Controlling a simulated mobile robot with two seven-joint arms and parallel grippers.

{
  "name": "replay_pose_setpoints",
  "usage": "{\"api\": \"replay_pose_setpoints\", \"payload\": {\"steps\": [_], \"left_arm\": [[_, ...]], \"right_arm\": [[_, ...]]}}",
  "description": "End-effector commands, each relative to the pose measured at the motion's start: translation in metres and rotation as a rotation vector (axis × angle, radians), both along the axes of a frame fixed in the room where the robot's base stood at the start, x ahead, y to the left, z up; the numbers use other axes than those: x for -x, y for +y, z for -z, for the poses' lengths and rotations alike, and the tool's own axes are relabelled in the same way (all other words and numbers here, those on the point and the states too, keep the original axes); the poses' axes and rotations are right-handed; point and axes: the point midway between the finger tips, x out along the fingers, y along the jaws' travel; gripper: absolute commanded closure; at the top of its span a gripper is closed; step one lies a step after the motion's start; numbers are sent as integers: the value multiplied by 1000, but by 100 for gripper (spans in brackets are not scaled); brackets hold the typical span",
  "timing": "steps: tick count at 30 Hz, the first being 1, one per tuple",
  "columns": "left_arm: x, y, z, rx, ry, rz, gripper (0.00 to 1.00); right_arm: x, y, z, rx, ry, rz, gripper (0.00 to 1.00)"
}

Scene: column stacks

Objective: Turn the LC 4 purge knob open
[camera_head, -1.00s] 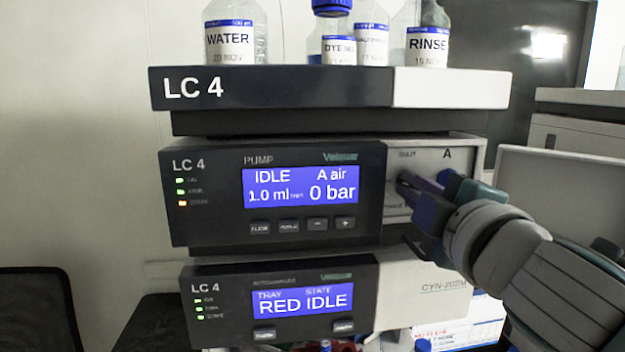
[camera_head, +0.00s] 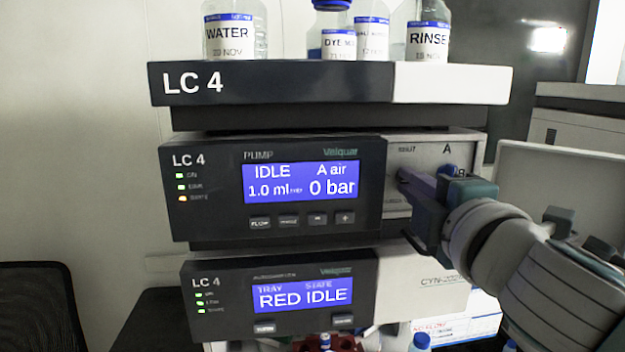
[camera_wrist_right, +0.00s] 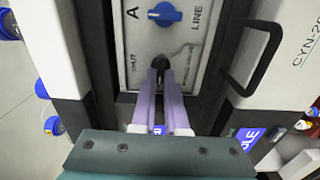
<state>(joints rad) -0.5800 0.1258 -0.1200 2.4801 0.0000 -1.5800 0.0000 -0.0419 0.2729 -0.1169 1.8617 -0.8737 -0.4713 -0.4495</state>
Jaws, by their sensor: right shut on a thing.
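The LC 4 pump (camera_head: 280,222) is the middle unit of the stack; its display reads IDLE, A air, 1.0 ml, 0 bar. In the right wrist view a small dark knob (camera_wrist_right: 157,66) sits on its pale panel beside the word SHUT. My right gripper (camera_head: 408,182) reaches in from the right, its fingertips at that panel. In the right wrist view its two pale purple fingers (camera_wrist_right: 159,76) are shut on the dark knob, hiding part of it. A blue knob (camera_wrist_right: 164,14) is near the letter A and the word LINE, apart from the fingers. My left gripper is not in view.
Bottles labelled WATER (camera_head: 229,38) and RINSE (camera_head: 428,42) stand among others on the stack's top. The autosampler (camera_head: 225,300) below reads RED IDLE. A black handle (camera_wrist_right: 262,55) lies close to the right of the fingers in the wrist view.

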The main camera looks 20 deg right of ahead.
Motion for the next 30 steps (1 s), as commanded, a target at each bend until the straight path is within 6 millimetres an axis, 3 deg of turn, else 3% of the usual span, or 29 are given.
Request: {"api": "replay_pose_setpoints", "payload": {"steps": [2,3,10,20,30], "left_arm": [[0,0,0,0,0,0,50],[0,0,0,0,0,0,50],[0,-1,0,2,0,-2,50],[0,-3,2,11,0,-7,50],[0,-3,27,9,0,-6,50]], "right_arm": [[0,1,0,-2,-2,-4,100],[0,1,0,-2,-2,-4,84],[0,1,0,-3,-1,-2,59],[4,1,1,-3,-1,-1,59],[56,14,6,-4,1,-3,59]]}}
